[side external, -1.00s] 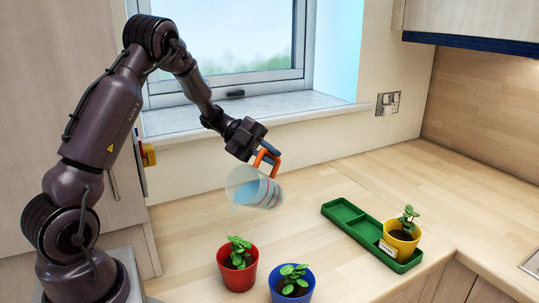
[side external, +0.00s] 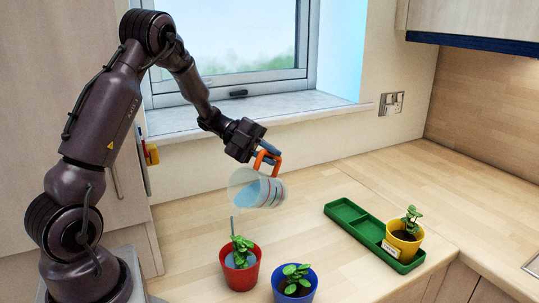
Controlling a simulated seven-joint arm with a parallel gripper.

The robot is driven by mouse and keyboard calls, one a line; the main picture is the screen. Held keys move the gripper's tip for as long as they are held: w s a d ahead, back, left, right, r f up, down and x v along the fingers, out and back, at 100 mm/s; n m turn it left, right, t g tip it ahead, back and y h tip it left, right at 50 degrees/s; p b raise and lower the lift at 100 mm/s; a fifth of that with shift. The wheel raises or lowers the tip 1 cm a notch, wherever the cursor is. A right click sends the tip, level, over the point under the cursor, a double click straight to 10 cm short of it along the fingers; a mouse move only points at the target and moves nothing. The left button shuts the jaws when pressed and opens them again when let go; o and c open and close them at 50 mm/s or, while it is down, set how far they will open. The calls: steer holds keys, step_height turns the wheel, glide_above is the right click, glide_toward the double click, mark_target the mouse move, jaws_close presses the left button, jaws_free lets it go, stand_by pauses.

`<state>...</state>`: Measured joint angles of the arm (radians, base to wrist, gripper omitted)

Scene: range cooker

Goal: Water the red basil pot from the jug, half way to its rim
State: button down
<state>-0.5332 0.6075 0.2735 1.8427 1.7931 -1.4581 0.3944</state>
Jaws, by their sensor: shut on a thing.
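My gripper (side external: 264,156) is shut on the orange handle of the clear jug (side external: 262,191). The jug is tilted with its mouth to the left, above the red pot (side external: 241,277). Bluish water shows inside it, and a thin stream (side external: 233,223) falls from its lip into the red pot. The red pot stands upright with a green basil plant (side external: 241,250) in it. Pale blue water shows around the plant below the rim; its exact level is hard to tell.
A blue pot (side external: 294,286) with a plant stands close to the right of the red pot. A green tray (side external: 347,213) at the right holds a yellow pot (side external: 402,244) with a white label. Bare worktop lies between jug and tray.

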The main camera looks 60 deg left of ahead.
steer(key=shift+s, duration=0.1)
stand_by(0.6)
steer(key=shift+s+d, duration=0.1)
steer(key=shift+s, duration=0.1)
